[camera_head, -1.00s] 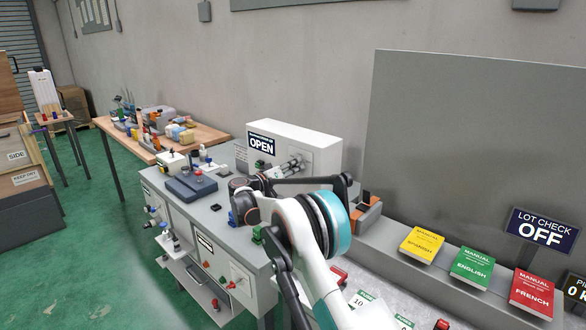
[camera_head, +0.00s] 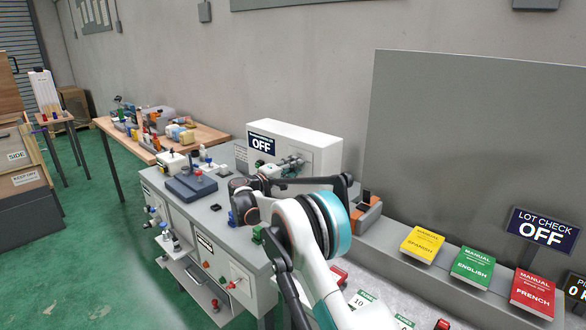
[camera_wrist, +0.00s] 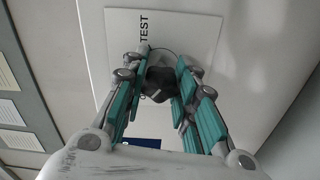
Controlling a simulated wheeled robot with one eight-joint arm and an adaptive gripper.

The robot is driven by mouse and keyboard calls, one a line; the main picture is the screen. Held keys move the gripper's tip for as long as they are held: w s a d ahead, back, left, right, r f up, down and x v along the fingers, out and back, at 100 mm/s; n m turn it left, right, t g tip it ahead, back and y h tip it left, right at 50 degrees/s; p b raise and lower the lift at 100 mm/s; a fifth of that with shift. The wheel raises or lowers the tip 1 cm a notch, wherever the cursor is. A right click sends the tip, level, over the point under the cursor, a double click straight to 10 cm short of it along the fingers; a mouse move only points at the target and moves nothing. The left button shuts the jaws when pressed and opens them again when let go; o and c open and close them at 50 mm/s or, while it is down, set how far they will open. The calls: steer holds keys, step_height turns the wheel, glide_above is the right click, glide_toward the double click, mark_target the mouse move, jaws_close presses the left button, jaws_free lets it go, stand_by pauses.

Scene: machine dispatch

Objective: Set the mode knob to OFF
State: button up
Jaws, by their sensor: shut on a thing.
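The mode knob (camera_wrist: 160,82) is a dark grey piece on a white plate (camera_wrist: 195,25) in the wrist view. The plate carries the word TEST beside the knob; other lettering is mostly hidden by my fingers. My gripper (camera_wrist: 164,72) has its teal-padded fingers on both sides of the knob and is shut on it. In the head view, my gripper (camera_head: 290,162) is at the front of the white machine box (camera_head: 318,136), whose blue display (camera_head: 262,144) reads OFF. The knob is hard to make out there.
A grey bench (camera_head: 228,182) with a dark blue block (camera_head: 190,187) stands below the box. Yellow, green and red manuals (camera_head: 472,265) lie on a ledge at right. A separate LOT CHECK sign (camera_head: 541,231) also reads OFF. Green floor is clear at left.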

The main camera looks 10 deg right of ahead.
steer(key=shift+n, duration=0.6)
steer(key=o, duration=1.1)
steer(key=shift+a, duration=0.1)
steer(key=v, duration=1.2)
